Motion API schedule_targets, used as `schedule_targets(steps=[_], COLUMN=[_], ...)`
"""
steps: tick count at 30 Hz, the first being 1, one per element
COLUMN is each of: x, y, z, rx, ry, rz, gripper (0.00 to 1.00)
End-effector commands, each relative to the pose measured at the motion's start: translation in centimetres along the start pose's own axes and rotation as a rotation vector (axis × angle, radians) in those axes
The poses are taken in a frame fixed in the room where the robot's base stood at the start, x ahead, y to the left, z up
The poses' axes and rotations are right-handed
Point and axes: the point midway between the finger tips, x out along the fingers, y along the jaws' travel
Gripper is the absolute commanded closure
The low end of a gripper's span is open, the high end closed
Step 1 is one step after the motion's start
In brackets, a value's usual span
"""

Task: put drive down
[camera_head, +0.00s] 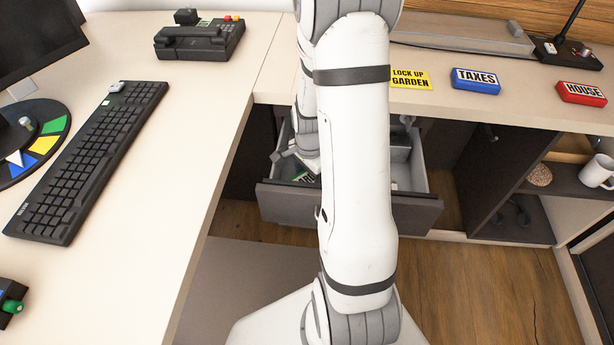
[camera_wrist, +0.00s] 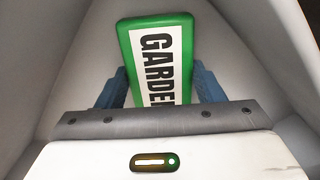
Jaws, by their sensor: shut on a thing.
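The drive is a green block (camera_wrist: 158,60) with a white label reading "GARDEN" in the wrist view. My gripper (camera_wrist: 161,88) is shut on it, with one blue finger at each side. Grey walls surround the drive and gripper in that view. In the head view my gripper (camera_head: 300,162) reaches down into an open drawer (camera_head: 285,205) under the counter. A bit of green shows there beside it, and my arm hides most of the drawer's inside. I cannot tell whether the drive touches the drawer floor.
On the back counter lie a yellow "LOCK UP GARDEN" sign (camera_head: 411,79), a blue "TAXES" drive (camera_head: 475,81) and a red "HOUSE" drive (camera_head: 581,93). A keyboard (camera_head: 90,155) and a phone-like device (camera_head: 199,40) are on the left desk. A mug (camera_head: 597,171) stands on the right shelf.

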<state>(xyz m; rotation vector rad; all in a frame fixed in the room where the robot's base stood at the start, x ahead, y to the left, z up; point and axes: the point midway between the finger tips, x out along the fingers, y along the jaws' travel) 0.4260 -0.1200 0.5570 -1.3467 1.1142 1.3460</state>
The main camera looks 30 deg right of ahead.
Motion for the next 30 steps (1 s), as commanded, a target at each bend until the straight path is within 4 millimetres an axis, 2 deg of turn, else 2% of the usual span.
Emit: schedule_targets(steps=[2,3,10,17,20,23,30], x=[0.4,0.2,0.2,0.2,-0.5,-1.9,-7.3], y=[0.0,0.0,0.0,0.0,-0.1,-0.1,-0.1], z=[0.0,0.0,0.0,0.1,0.1,0.0,0.1], rx=[0.0,0.0,-0.001,-0.001,-0.002,-0.002,-0.002], ry=[0.0,0.0,0.0,0.0,0.0,0.001,0.002], rz=[0.0,0.0,0.0,0.0,-0.001,-0.002,-0.003], gripper=[0.66,0.35,0.17,0.17,0.17,0.17,0.17])
